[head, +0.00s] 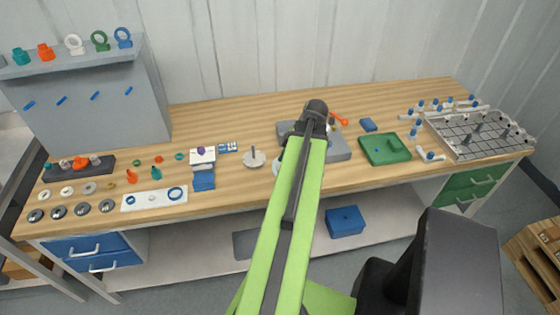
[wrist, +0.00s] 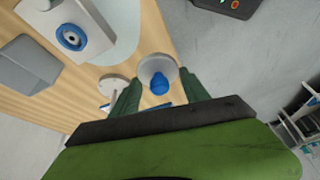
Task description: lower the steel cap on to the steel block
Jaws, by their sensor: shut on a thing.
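In the wrist view my gripper (wrist: 159,95) has its dark green fingers on either side of a blue knob. The knob stands on a round grey disc, which I take as the steel cap (wrist: 147,65). It is held over the bench edge side, apart from the block. A pale grey block with a blue ring in its top, seemingly the steel block (wrist: 96,42), lies up and left of the cap. In the head view my arm hides the gripper and the cap. A grey block (head: 338,149) shows partly behind my arm there.
A disc with an upright rod (head: 254,159) stands left of my arm; it also shows in the wrist view (wrist: 113,86). A dark grey box (wrist: 28,65) lies near the block. The bench's back middle is clear.

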